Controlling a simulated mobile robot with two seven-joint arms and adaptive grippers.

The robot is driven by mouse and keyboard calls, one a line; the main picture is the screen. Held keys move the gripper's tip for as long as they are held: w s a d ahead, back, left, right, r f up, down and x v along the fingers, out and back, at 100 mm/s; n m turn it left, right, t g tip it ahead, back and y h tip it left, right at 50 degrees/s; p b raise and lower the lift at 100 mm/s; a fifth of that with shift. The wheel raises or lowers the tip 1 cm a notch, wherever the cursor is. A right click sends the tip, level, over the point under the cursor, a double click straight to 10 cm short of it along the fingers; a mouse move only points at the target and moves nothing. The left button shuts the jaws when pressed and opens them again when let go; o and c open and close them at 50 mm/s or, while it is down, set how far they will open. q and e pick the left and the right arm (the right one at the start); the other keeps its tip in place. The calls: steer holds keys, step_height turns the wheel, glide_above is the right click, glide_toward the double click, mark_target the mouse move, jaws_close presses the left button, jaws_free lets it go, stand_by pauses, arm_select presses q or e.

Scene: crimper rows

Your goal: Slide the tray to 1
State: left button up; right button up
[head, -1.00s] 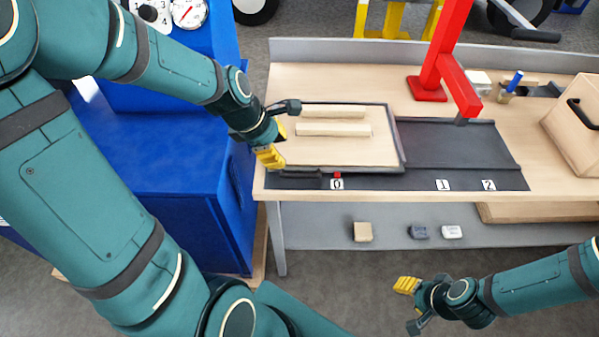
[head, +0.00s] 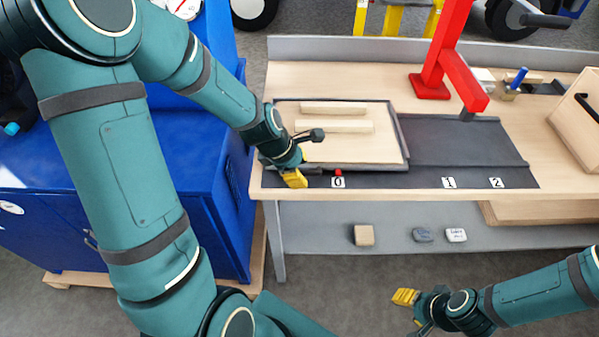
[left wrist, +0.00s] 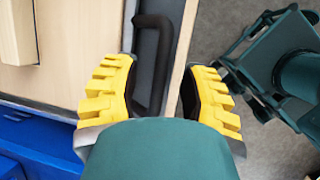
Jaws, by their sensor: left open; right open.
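The tray (head: 402,140) has a dark rim and a pale wooden floor, and it sits at the left end of a dark track (head: 470,140). The red pointer (head: 338,172) on its front edge stands above label 0 (head: 338,183). Label 1 (head: 449,183) is further right. My left gripper (head: 294,179) is open at the tray's front left. In the left wrist view, the tray's dark handle (left wrist: 152,55) lies between the open yellow fingers (left wrist: 160,75), nearer the left one. My right gripper (head: 405,297) is open, low in front of the bench.
Two pale wooden bars (head: 334,127) lie in the tray. The track is bare to the right, up to label 2 (head: 496,183). A red post (head: 445,60) with an arm overhangs the track's back. A wooden box (head: 575,125) stands at the right. A blue cabinet (head: 170,225) is left.

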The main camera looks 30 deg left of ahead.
arm_select(q)
steer(key=shift+o, duration=0.3)
steer(key=shift+f, duration=0.15)
jaws_close()
steer(key=shift+d, duration=0.1)
